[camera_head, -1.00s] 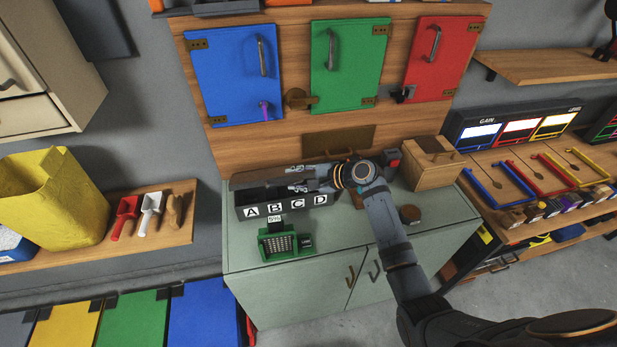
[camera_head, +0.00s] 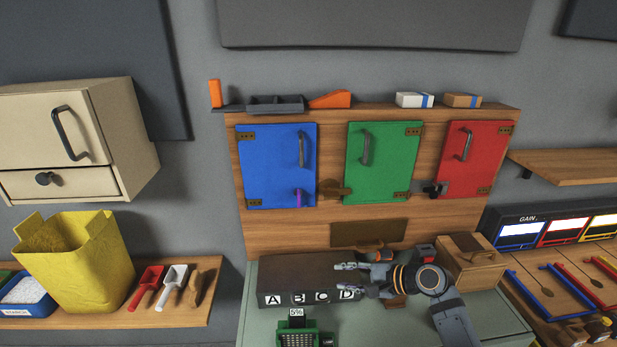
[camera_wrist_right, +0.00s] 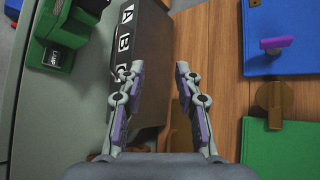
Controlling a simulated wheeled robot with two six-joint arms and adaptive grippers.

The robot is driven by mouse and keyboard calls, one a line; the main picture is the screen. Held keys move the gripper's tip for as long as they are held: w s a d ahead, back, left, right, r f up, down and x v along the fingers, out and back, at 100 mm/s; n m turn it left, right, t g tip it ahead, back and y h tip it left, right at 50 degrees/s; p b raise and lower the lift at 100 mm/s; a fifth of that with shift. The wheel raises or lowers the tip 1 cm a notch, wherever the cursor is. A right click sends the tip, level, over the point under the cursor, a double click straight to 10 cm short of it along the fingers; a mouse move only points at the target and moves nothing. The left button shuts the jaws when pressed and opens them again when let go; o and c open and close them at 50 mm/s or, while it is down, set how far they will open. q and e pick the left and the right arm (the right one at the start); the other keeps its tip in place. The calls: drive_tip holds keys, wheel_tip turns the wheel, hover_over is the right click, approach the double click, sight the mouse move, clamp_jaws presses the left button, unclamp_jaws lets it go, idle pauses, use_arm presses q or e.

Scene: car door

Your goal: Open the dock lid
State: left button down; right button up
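A dark dock (camera_head: 312,268) with white letter labels A, B, C and D on its front stands on the cabinet top, against the wooden panel. Its top shows as a plain dark surface in the head view. My right gripper (camera_head: 356,279) is at the dock's right end, its fingers pointing left and apart. In the right wrist view the open fingers (camera_wrist_right: 156,75) straddle the dock's back edge, with the dock (camera_wrist_right: 150,45) on the left and the wood panel on the right. Nothing is between the fingertips. Part of the dock is hidden by the gripper. My left gripper is not in view.
A green device (camera_head: 297,338) stands in front of the dock. A wooden box (camera_head: 470,262) stands to the right, close to my right wrist. Blue (camera_head: 275,165), green (camera_head: 383,165) and red (camera_head: 475,160) doors with handles are shut above.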

drive_tip(key=s+d+f+n+g+h, duration=0.1)
drive_tip(key=s+f+n+h, duration=0.3)
drive_tip(key=s, duration=0.3)
drive_tip(key=s+d+f+n+g+h, duration=0.1)
drive_tip(key=s+f+n, duration=0.3)
drive_tip(key=s+f, duration=0.25)
drive_tip(key=s+d+r+n+g+h, duration=0.1)
drive_tip(key=s+d+n+h, duration=0.25)
drive_tip(key=s, duration=0.25)
drive_tip(key=s+d+n+g+h, duration=0.1)
drive_tip(key=s+d+n+h, duration=0.1)
drive_tip(key=s+d+n, duration=0.3)
drive_tip(key=s+d+f+m+g, duration=0.1)
drive_tip(key=s+f, duration=0.1)
drive_tip(key=f, duration=1.1)
drive_tip(key=s+d+f+m, duration=0.1)
drive_tip(key=f+m, duration=0.1)
drive_tip(key=f, duration=1.1)
drive_tip(key=s+f+g, duration=0.1)
drive_tip(key=s+f, duration=1.6)
drive_tip(key=s, duration=0.1)
drive_tip(key=shift+s+d, duration=0.35)
drive_tip(key=shift+d, duration=0.1)
drive_tip(key=shift+f, duration=0.1)
